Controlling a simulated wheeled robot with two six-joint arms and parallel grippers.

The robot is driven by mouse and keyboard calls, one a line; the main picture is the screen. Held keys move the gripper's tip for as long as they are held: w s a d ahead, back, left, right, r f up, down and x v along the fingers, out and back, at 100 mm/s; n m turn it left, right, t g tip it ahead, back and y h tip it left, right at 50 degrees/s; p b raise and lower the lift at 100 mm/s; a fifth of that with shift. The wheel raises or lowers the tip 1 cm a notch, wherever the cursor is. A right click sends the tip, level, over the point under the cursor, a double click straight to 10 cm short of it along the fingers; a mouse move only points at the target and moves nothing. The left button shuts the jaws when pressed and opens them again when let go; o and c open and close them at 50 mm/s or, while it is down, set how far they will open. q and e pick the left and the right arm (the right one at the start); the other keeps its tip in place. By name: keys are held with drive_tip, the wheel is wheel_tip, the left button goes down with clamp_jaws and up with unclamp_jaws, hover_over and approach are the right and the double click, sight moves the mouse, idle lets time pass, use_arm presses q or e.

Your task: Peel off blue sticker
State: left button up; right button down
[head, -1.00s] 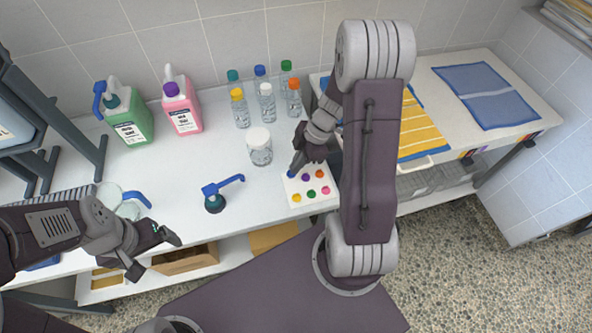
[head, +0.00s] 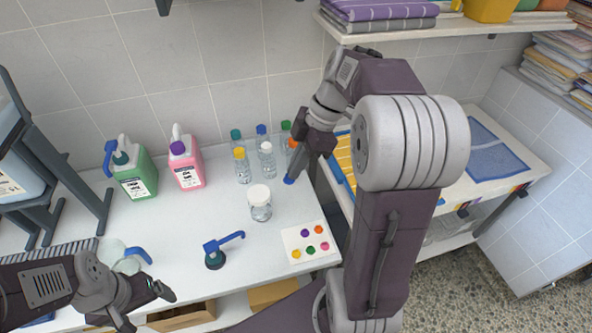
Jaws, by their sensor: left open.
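The white sticker sheet (head: 288,238) lies on the counter with purple, orange, yellow, green and pink round stickers on it. The blue sticker (head: 289,181) is off the sheet, at the fingertips of my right gripper (head: 293,174). That gripper appears shut on it, above the counter beyond the sheet and near the bottles. My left gripper (head: 155,301) is open and empty at the lower left, over the counter's front edge.
Several small bottles with coloured caps (head: 242,166) stand at the back. A white-lidded jar (head: 260,203) stands left of the sheet.

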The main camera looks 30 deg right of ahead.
wheel_tip(320, 180, up, 4)
drive_tip(key=p, duration=0.3)
drive_tip(key=shift+f, duration=0.1)
